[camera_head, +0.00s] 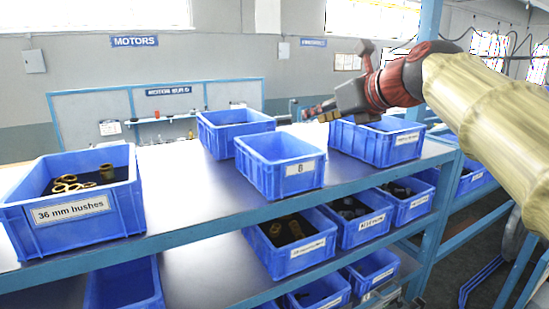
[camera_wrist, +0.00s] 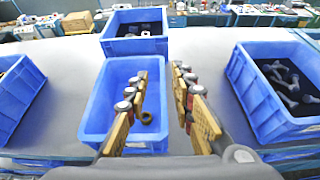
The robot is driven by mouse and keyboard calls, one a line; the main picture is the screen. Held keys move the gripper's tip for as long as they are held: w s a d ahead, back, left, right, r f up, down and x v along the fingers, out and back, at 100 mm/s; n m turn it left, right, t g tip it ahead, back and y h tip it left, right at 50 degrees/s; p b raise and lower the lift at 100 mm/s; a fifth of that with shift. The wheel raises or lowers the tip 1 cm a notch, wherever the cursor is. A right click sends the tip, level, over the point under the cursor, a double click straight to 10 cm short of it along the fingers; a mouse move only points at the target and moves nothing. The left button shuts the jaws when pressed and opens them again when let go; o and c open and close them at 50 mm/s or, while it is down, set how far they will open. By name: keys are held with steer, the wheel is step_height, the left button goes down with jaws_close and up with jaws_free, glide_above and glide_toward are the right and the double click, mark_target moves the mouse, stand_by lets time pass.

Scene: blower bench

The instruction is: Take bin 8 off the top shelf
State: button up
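Bin 8 (camera_head: 262,178) is an open blue bin with a white "8" label, standing upright on the top shelf (camera_head: 190,190) near its front edge. It also shows in the wrist view (camera_wrist: 97,112), left of centre, with a small olive ring-like piece inside. My gripper (camera_head: 292,113) is above and behind bin 8 in the head view, apart from its rim. In the wrist view my gripper (camera_wrist: 161,70) has its two fingers spread with nothing between them. One side wall of bin 8 shows in the gap, below the fingers.
A "36 mm bushes" bin (camera_head: 85,219) stands left on the top shelf. Another blue bin (camera_head: 219,143) stands behind bin 8, and one (camera_head: 373,147) stands to its right. Bare shelf lies left of bin 8. Several bins fill the lower shelves.

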glide_toward(300, 144)
steer(key=x, duration=0.3)
steer(key=shift+w+f+b, duration=0.1)
steer(key=shift+w+b, duration=0.05)
steer(key=shift+b, duration=0.25)
steer(key=p+x, duration=0.1)
steer(key=x, duration=0.6)
steer(key=shift+w, duration=0.2)
steer(key=shift+c, duration=0.8)
steer(key=shift+s, duration=0.1)
steer(key=c, duration=0.4)
jaws_close()
